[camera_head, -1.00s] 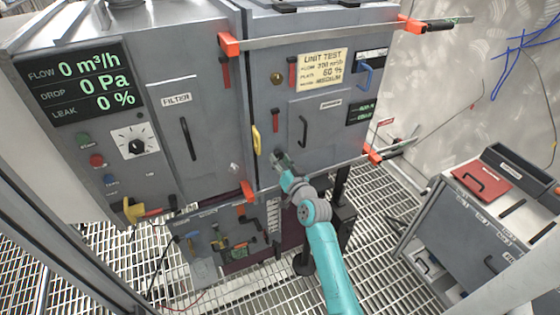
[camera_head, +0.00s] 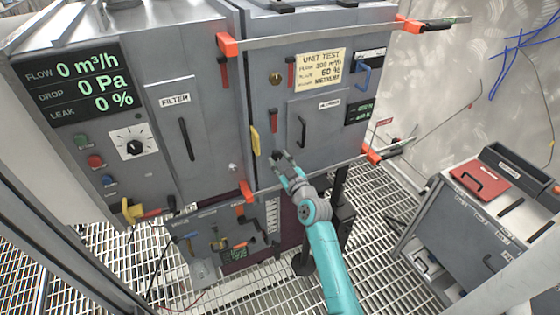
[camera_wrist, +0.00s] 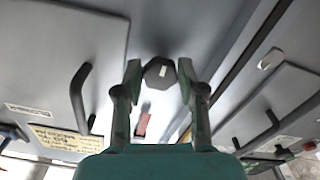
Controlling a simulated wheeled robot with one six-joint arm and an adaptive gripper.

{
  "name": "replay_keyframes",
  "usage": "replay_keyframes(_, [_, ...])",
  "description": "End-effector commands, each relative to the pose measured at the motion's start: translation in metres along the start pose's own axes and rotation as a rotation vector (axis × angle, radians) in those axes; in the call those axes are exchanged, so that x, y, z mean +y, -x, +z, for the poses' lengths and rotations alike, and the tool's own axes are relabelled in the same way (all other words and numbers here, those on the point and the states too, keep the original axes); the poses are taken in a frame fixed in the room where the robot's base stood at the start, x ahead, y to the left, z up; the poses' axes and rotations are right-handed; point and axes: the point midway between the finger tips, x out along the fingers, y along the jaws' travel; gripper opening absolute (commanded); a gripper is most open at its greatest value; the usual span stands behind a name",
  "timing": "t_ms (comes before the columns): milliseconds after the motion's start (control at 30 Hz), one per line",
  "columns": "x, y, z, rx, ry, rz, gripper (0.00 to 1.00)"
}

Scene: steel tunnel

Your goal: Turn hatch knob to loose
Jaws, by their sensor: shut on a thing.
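The hatch knob is a dark, many-sided knob (camera_wrist: 159,73) with a small white mark on its face, slightly tilted. It sits low on the grey hatch door (camera_head: 335,105), below a red handle, and shows small in the head view (camera_head: 277,154). My gripper (camera_wrist: 160,76) has one finger on each side of the knob and is shut on it; the exact contact is hard to see. In the head view my gripper (camera_head: 284,160) reaches the lower left of the door from below. The knob's side and base are partly hidden.
A yellow handle (camera_head: 255,139) is just left of the knob, and a black door handle (camera_head: 301,131) is to the right. A long bar with orange ends (camera_head: 320,176) crosses below. A grey cart (camera_head: 470,225) stands at the right on the grating floor.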

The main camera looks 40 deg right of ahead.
Motion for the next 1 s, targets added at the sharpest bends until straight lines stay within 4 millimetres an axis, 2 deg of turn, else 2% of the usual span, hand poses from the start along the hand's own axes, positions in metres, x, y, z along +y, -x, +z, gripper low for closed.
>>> replay_keyframes(500, [-0.0010, 0.0006, 0.0028, -0.005, 0.019, -0.002, 0.05])
replay_keyframes(533, [-0.0010, 0.0006, 0.0028, -0.005, 0.019, -0.002, 0.44])
replay_keyframes(600, [-0.0009, 0.0006, 0.0025, -0.005, 0.019, -0.002, 0.62])
replay_keyframes(633, [-0.0008, 0.0005, 0.0023, -0.004, 0.019, -0.002, 0.65])
replay_keyframes(1000, [-0.0001, 0.0039, 0.0011, -0.002, 0.018, 0.000, 0.65])
